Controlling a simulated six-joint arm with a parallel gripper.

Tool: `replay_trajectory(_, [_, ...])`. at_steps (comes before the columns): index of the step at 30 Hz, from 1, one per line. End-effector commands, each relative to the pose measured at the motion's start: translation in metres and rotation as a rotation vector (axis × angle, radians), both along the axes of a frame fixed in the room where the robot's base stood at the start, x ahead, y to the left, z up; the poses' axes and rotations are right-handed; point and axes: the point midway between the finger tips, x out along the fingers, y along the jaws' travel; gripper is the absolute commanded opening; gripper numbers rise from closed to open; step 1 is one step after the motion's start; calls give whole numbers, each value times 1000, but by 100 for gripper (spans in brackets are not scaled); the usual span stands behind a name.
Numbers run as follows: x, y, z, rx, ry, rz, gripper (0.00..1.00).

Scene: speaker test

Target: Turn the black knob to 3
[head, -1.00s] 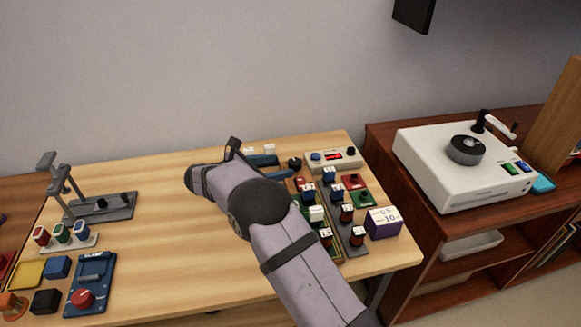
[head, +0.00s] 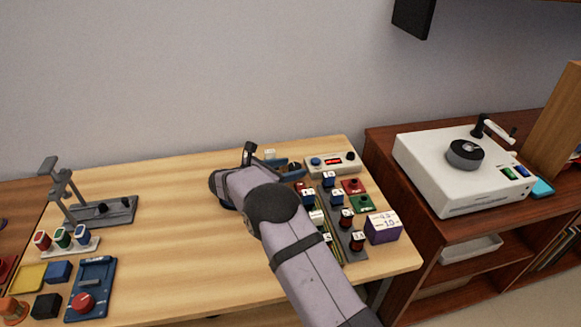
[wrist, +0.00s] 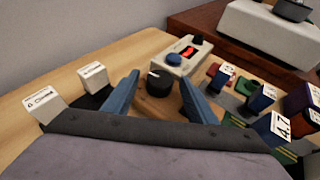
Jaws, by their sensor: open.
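A round black knob (wrist: 159,83) with a white pointer mark stands between my gripper's two blue fingers in the wrist view. It also shows in the head view (head: 294,168), partly hidden by a finger. My gripper (wrist: 159,90) is open, with one finger on each side of the knob and a visible gap to it. In the head view my gripper (head: 282,165) reaches in from the left. No scale numbers around the knob can be read.
Labelled blocks (head: 329,180) crowd the right front. Two white-labelled pieces (wrist: 92,77) stand left of the fingers. The table's middle left is clear.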

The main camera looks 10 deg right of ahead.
Motion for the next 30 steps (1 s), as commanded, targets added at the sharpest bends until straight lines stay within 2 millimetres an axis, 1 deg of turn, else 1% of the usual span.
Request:
replay_trajectory(3, [2, -4, -2, -1, 1, 0, 52])
replay_trajectory(11, [3, -4, -2, 0, 0, 0, 52])
replay_trajectory(14, [3, -4, -2, 0, 0, 0, 30])
replay_trajectory(15, [3, -4, -2, 0, 0, 0, 21])
replay_trajectory(16, [3, -4, -2, 0, 0, 0, 14])
replay_trajectory(17, [3, -4, -2, 0, 0, 0, 11])
replay_trajectory(23, [4, -4, -3, 1, -3, -10, 11])
replay_trajectory(30, [7, -4, -2, -5, -10, -80, 11])
